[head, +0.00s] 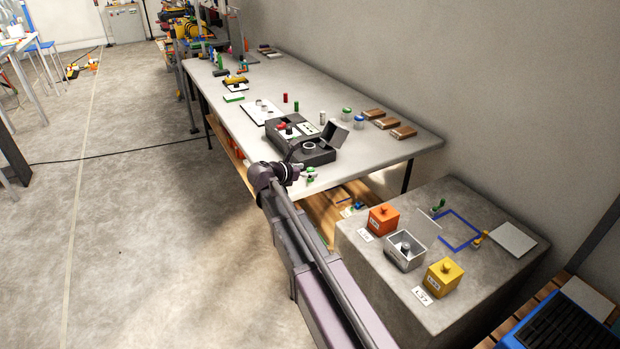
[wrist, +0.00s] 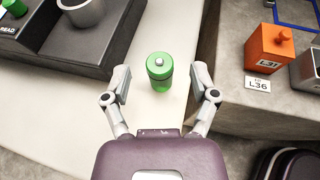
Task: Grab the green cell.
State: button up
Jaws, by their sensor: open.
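The green cell (wrist: 159,72) stands upright near the edge of the pale table, with a silver cap on top. In the wrist view it is between and just ahead of the fingertips of my gripper (wrist: 161,84), which is open with nothing in it. In the head view my gripper (head: 309,174) is at the table's near corner; the cell (head: 311,170) there is small and partly hidden by the gripper.
The dark device (wrist: 75,35) with a grey cup (wrist: 84,10) stands left of the cell. The concrete block (head: 385,285) to the right carries an orange box (head: 383,218), an open grey box (head: 405,250) and a yellow box (head: 443,277). Other small cylinders stand farther along the table (head: 222,93).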

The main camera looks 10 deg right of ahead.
jog(key=shift+x, duration=1.05)
grip_shut()
